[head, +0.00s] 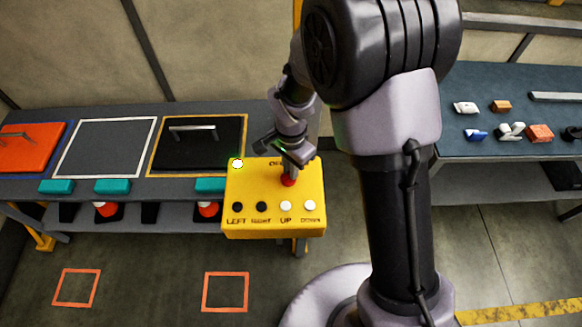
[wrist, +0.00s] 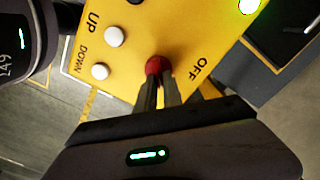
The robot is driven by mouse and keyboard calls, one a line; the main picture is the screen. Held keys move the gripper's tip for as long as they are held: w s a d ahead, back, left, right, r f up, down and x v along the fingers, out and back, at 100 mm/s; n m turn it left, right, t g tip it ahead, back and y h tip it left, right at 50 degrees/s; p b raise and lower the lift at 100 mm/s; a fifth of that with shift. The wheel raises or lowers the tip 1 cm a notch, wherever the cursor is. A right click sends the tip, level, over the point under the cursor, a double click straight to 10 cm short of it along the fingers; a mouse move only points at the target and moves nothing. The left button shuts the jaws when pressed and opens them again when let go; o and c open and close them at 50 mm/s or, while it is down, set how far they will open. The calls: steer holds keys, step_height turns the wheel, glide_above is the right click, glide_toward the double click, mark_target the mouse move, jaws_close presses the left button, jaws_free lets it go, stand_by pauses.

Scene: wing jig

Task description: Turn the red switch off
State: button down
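The yellow control box (head: 274,222) stands at the right end of the left bench, with its labelled face up. The red switch (head: 288,181) is on its right half, below my gripper (head: 291,170). In the wrist view the red switch (wrist: 153,66) shows right at the tips of my gripper (wrist: 159,76), beside the word OFF. The two fingers are close together. Whether they touch the red switch is unclear, and its lower part is hidden.
Black LEFT and RIGHT buttons and white UP (head: 285,205) and DOWN (head: 308,205) buttons line the box's near side. An orange panel (head: 28,150) and a black panel (head: 205,158) with handles lie on the left bench. A right table (head: 470,95) holds several small parts.

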steer(key=shift+n, duration=0.3)
steer(key=n, duration=0.3)
steer(key=shift+w+a+n+b, duration=0.1)
steer(key=shift+a+n+b, duration=0.05)
steer(key=shift+n+b, duration=0.2)
steer(key=n, duration=0.4)
steer(key=shift+a+n, duration=0.2)
steer(key=shift+n, duration=0.05)
steer(key=n, duration=0.4)
steer(key=shift+a+n, duration=0.2)
steer(key=shift+n, duration=0.1)
steer(key=shift+a+n+p, duration=0.15)
steer(key=shift+n+p, duration=0.2)
steer(key=shift+n, duration=1.85)
steer(key=c, duration=1.5)
jaws_free()
